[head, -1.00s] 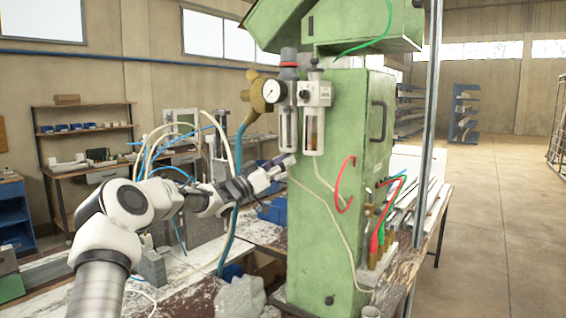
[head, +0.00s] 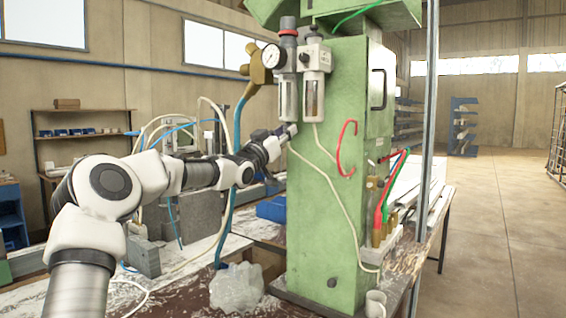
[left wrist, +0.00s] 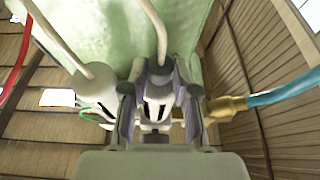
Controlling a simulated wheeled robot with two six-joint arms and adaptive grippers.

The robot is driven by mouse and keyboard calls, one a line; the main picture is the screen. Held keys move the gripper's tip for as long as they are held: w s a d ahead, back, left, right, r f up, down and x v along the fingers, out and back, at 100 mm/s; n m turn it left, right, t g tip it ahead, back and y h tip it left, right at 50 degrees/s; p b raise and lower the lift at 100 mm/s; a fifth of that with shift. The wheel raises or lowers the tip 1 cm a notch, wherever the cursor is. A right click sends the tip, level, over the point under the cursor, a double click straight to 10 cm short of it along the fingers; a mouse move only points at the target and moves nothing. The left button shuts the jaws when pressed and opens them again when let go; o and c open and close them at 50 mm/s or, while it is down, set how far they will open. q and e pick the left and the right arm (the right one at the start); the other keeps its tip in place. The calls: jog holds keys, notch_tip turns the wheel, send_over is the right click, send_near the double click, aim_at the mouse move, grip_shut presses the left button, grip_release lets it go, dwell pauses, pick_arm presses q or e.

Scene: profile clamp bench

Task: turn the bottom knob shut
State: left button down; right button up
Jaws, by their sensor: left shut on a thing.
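The bottom knob (left wrist: 160,70) is a small grey piece under the left clear bowl (head: 288,98) of the air unit on the green machine. A cream hose runs from it. My left gripper (head: 289,132) is at the underside of that bowl. In the left wrist view, its two fingers (left wrist: 160,84) stand on either side of the knob and are shut on it. The fingers hide part of the knob, and its turn angle cannot be read. My right gripper is not in view.
A second bowl (head: 314,98) hangs close at the right. The round gauge (head: 274,56) and a brass fitting (left wrist: 228,107) with a blue hose are close by. The green machine body (head: 330,210) stands just behind. Loose hoses hang around my left arm.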

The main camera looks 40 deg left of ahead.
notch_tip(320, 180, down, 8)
jog(key=b, duration=0.5)
pick_arm(q)
jog(key=shift+w+d+r+n+g+y+p, duration=0.1)
jog(key=shift+w+d+n+g+y+p, duration=0.15)
jog(key=shift+n+g+y+p, duration=2.45)
jog(key=shift+w+d+r+n+g+y+p, duration=0.1)
jog(key=shift+w+d+n+g+y+p, duration=0.15)
jog(key=shift+n+g+y+p, duration=2.45)
jog(key=shift+w+d+n+g+y+p, duration=0.25)
jog(key=shift+n+g+y+p, duration=0.65)
jog(key=shift+g+y+p, duration=2)
pick_arm(e)
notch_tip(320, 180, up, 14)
jog(key=b, duration=0.2)
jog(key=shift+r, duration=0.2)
pick_arm(q)
jog(key=shift+s+t+y, duration=0.1)
jog(key=shift+t+y, duration=0.8)
jog(key=shift+y, duration=0.1)
jog(key=c, duration=1.1)
grip_release()
jog(key=shift+o, duration=1)
jog(key=shift+f, duration=0.1)
